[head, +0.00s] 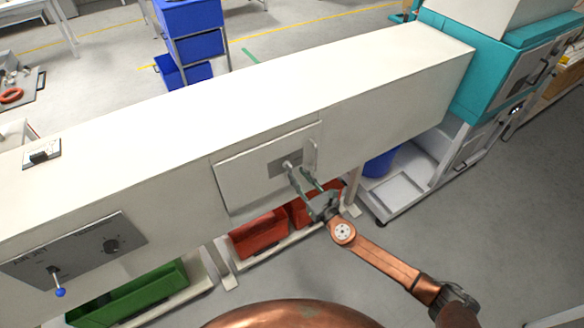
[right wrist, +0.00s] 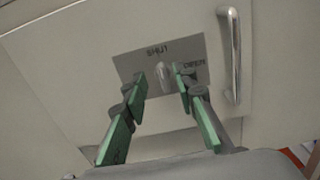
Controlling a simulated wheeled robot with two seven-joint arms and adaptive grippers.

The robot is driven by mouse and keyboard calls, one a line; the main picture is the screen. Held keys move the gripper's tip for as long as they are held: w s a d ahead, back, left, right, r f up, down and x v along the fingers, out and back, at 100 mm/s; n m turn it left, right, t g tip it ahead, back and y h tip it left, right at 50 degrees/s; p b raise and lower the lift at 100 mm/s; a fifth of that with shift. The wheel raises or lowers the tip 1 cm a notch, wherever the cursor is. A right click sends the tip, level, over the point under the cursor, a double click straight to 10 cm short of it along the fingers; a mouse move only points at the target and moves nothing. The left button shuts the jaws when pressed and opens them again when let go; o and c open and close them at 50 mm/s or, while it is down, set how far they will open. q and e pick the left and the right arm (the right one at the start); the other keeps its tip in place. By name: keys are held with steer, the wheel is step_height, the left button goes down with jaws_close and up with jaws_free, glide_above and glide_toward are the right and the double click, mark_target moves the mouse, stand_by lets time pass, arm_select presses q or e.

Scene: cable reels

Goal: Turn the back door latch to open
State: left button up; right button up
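The back door (head: 245,187) is a pale panel on the front of a long white cabinet, and it looks closed. A grey latch plate (right wrist: 196,50) on it carries the words SHUT and OPEN. The small metal latch (right wrist: 162,73) stands upright in the middle of the plate, below the word SHUT. A vertical handle (right wrist: 232,55) is to the right of the plate. My right gripper (right wrist: 159,78) is open, its green-padded fingers on either side of the latch; I cannot tell whether they touch it. My left gripper is not in view.
Red bins (head: 259,233) stand below the door and a green bin (head: 130,296) at the lower left. A panel with a blue-tipped lever (head: 60,291) is on the cabinet's left part. A teal machine (head: 492,65) stands at the right. The floor (head: 520,200) at right is clear.

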mark_target(291, 167)
steer(key=x, duration=0.5)
steer(key=shift+d, duration=0.1)
jaws_close()
stand_by(0.3)
